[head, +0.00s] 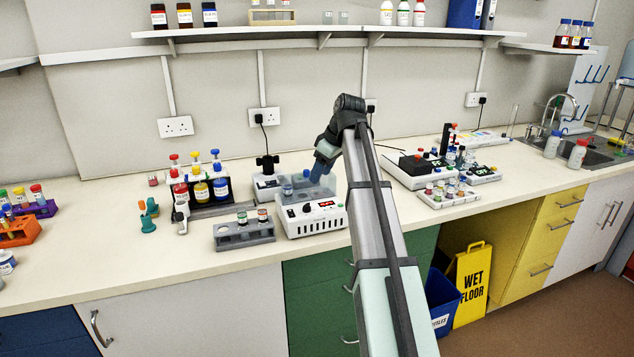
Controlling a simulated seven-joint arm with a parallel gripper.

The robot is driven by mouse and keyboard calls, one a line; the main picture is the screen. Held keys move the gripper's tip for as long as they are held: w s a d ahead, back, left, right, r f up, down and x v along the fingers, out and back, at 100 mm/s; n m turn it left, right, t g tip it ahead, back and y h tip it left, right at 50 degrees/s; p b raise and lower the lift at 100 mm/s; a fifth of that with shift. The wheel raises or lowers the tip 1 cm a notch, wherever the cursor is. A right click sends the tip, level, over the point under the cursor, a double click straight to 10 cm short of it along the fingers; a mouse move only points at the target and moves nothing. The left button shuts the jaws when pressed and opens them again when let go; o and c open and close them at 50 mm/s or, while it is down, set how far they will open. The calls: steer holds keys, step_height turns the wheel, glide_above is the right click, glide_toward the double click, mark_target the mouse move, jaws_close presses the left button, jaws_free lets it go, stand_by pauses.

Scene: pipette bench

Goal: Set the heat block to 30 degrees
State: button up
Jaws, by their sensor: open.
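A white box-shaped device (317,220) stands near the front of the bench, with a red lit display and a dark knob on its front. Its digits are too small to read. A clear bluish tub shows at its top. I cannot tell for certain whether this is the heat block. Other white devices at the right include one with dark blocks on top (411,168) and one with a green display (480,175). My gripper (318,174) points down over the back of the red-display device. It is open, its fingertips are hard to make out, and I see nothing held.
A grey tube rack (244,234) stands left of the red-display device. Behind it is a pipette or bottle stand (208,208) with red, yellow and blue bottles. A white rack of small vials (449,196) stands at the right. Bare bench (130,262) lies at the front left.

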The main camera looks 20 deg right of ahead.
steer(key=shift+s+d+r, duration=0.2)
steer(key=shift+r, duration=0.45)
steer(key=s+a+f+n+g, duration=0.2)
steer(key=s+a+f, duration=0.6)
steer(key=a+f, duration=0.3)
steer(key=s+a+f+n+g, duration=0.1)
steer(key=s+a+f+g, duration=0.1)
steer(key=s+a+f, duration=0.75)
steer(key=s+d+f+m+g+h, duration=0.1)
steer(key=s+f+m, duration=0.3)
steer(key=f, duration=1.2)
steer(key=s+d+f+m+g+h, duration=0.15)
steer(key=s+f, duration=0.45)
steer(key=f, duration=1)
steer(key=s+d+f+m+g, duration=0.2)
steer(key=s+f, duration=0.7)
steer(key=s, duration=0.4)
steer(key=s+d+f+m+g, duration=0.1)
steer(key=s+d+f+m, duration=0.1)
steer(key=s+f, duration=0.7)
steer(key=s+m, duration=0.1)
steer(key=s, duration=0.3)
steer(key=shift+f+g, duration=0.25)
steer(key=shift+g, duration=0.1)
